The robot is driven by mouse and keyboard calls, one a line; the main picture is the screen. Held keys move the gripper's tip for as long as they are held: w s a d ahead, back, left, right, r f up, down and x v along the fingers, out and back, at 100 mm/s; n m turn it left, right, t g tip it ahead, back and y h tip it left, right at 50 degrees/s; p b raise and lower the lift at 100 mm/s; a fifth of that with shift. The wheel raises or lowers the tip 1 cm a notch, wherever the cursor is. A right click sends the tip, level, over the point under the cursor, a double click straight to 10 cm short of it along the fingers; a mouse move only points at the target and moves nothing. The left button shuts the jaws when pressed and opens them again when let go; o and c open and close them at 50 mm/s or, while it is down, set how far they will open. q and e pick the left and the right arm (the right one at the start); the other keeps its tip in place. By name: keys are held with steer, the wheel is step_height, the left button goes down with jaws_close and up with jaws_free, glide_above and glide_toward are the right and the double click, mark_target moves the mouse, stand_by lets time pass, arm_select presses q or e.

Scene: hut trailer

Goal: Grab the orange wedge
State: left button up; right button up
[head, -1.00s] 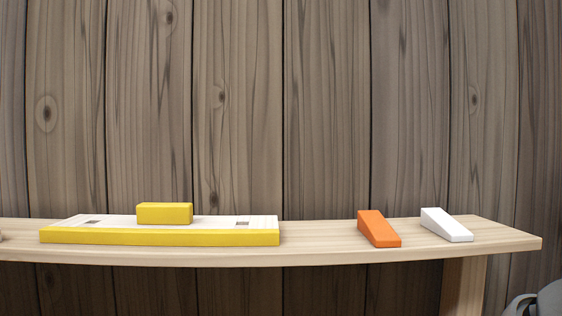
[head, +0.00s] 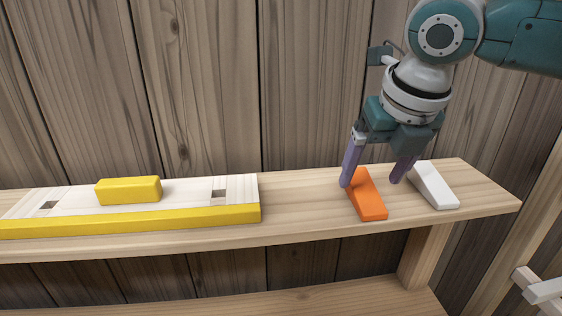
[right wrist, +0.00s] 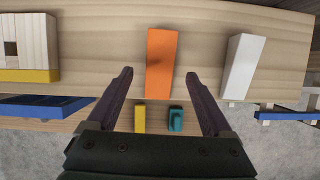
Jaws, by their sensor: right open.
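The orange wedge (head: 367,197) lies on the wooden shelf (head: 310,207), toward its right end. It also shows in the right wrist view (right wrist: 161,62), ahead of the fingers and between their lines. My right gripper (head: 372,182) is open and empty, pointing down at the wedge. In the head view its left finger is by the wedge's left side and its right finger is over the gap before the white wedge (head: 434,186). I cannot tell whether a finger touches the orange wedge. My left gripper is not in view.
The white wedge stands close to the right of the orange one, also in the right wrist view (right wrist: 240,66). A yellow and white board (head: 240,212) with a yellow block (head: 128,190) on it lies to the left. A plank wall (head: 215,90) rises behind the shelf.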

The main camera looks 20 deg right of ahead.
mark_target(365, 190)
steer(key=shift+x, duration=1.65)
steer(key=shift+f, duration=0.2)
jaws_close()
